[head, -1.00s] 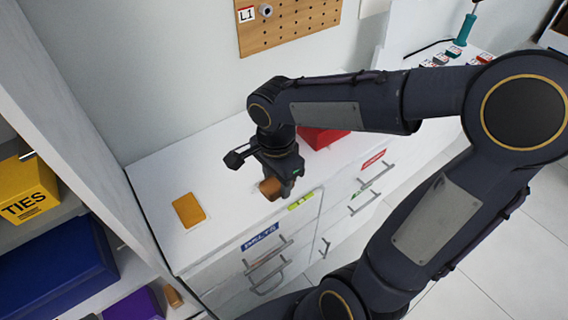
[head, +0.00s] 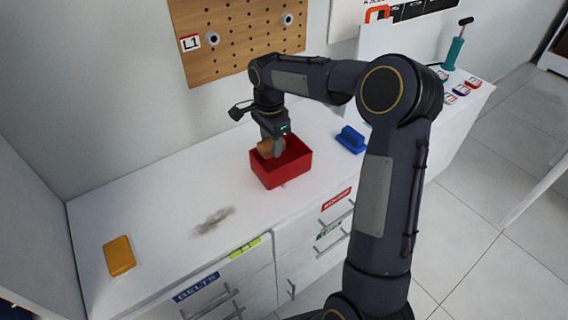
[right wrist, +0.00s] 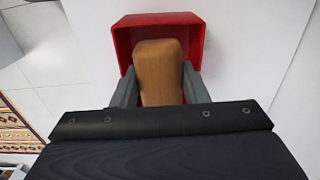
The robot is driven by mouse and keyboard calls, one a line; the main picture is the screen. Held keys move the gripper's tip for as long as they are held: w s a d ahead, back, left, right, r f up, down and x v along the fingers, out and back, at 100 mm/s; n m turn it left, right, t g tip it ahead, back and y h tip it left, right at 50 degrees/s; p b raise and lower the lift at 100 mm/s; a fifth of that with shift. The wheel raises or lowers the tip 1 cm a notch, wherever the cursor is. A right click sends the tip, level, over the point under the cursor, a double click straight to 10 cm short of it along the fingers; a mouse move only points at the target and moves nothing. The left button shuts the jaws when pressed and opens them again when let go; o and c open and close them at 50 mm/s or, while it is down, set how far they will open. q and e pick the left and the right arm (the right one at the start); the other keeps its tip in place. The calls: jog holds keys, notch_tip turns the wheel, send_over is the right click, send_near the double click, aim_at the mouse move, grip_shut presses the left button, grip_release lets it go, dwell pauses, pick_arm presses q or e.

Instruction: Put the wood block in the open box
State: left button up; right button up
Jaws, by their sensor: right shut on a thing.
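The wood block (head: 266,149) is between the fingers of my right gripper (head: 272,146), which is shut on it. The open red box (head: 283,173) stands on the white cabinet top, and the block is over its opening at the left side. In the right wrist view the brown block (right wrist: 159,70) sits between the two grey fingers, with the red box (right wrist: 122,45) around and behind it. I cannot tell whether the block touches the box floor. My left gripper is not in view.
A yellow-orange object (head: 119,256) lies at the cabinet's left end. A blue-handled object (head: 350,139) lies right of the box. A pegboard (head: 235,40) hangs on the wall behind.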

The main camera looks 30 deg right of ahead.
notch_tip(320, 180, down, 8)
jog(key=shift+f, duration=0.2)
jog(key=shift+a, duration=0.1)
jog(key=o, duration=0.5)
jog(key=shift+f, duration=0.2)
jog(key=shift+o, duration=0.9)
jog(key=shift+r, duration=0.1)
